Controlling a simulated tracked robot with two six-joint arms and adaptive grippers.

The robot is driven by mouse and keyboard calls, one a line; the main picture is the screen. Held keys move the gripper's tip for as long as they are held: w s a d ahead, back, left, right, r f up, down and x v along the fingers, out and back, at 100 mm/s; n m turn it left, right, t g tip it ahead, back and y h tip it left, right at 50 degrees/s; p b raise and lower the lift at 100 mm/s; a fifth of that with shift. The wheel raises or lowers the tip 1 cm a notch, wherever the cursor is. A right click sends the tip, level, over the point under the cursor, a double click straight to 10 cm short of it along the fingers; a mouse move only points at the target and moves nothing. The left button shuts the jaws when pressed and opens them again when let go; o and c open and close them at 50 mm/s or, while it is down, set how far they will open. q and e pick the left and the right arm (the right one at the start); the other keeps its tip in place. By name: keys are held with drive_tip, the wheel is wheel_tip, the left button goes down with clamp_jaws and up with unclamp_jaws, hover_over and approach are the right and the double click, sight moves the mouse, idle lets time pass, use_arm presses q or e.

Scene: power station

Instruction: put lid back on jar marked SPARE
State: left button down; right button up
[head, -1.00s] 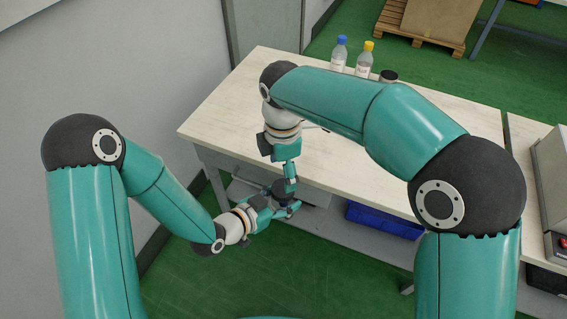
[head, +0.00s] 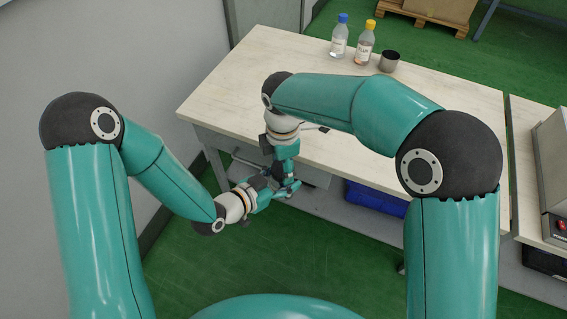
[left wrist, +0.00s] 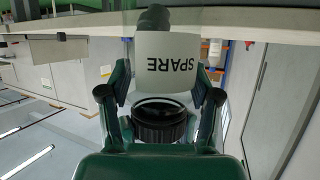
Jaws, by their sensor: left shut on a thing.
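The jar with a white label reading SPARE (left wrist: 167,62) fills the middle of the left wrist view, its lettering upside down. My left gripper (head: 268,191) is shut on the jar; its fingers (left wrist: 160,76) lie on either side of it. A black ribbed lid (left wrist: 160,122) lines up with the label's near end, towards my wrist in the picture. I cannot tell whether lid and jar touch. My right gripper (head: 287,186) points down right beside the left one, in front of the table. Whether it is open or shut is unclear, and jar and lid are mostly hidden in the head view.
A pale table (head: 420,110) stands behind the grippers, its middle clear. At its back are a blue-capped bottle (head: 339,40), a yellow-capped bottle (head: 366,48) and a dark metal cup (head: 389,64). A blue bin (head: 375,199) sits underneath. A wall is on the left.

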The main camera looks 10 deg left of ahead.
drive_tip(key=c, duration=0.6)
drive_tip(key=m, duration=1.1)
drive_tip(key=shift+m, duration=0.4)
drive_tip(key=m, duration=0.6)
drive_tip(key=shift+m, duration=0.3)
drive_tip(key=m, duration=0.6)
drive_tip(key=o, duration=1.4)
